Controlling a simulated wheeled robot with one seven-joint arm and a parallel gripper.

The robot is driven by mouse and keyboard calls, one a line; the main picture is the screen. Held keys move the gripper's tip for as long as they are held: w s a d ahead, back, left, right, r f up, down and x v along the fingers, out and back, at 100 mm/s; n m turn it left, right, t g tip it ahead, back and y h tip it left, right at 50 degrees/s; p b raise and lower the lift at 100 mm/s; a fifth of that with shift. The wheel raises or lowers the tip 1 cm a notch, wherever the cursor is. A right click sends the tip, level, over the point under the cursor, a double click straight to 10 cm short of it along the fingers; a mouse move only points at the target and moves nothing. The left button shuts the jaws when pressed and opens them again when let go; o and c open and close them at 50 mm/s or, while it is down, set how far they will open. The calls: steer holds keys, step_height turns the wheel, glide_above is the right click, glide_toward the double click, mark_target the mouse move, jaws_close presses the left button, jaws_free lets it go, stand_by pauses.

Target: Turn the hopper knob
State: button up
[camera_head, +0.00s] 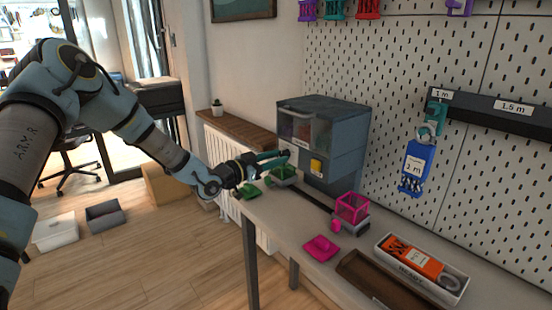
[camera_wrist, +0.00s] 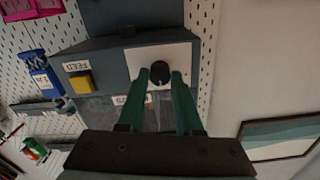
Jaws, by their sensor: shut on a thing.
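The grey-blue hopper box (camera_head: 345,140) stands at the back of the workbench against the pegboard, with a clear window in its upper front. My gripper (camera_head: 286,154) reaches its front from the left. In the wrist view, the black round knob (camera_wrist: 160,73) sits on a white plate (camera_wrist: 183,57) between my two green fingertips (camera_wrist: 161,78). My gripper is shut on the knob, which shows a light mark on its face. In the head view my fingers hide the knob.
A yellow FEED button (camera_head: 316,166), also in the wrist view (camera_wrist: 81,82), sits beside the knob plate. A green open box (camera_head: 283,175) is below my gripper. A pink box (camera_head: 352,207), a pink pouch (camera_head: 320,248) and an open tray (camera_head: 386,238) lie along the bench.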

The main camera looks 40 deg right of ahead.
jaws_close()
steer(key=shift+f+n, duration=0.1)
steer(key=shift+n, duration=0.3)
steer(key=n+b, duration=0.1)
steer(key=n, duration=1)
steer(key=shift+s, duration=0.1)
stand_by(0.3)
steer(key=o, duration=0.9)
jaws_free()
steer(key=shift+o, duration=0.2)
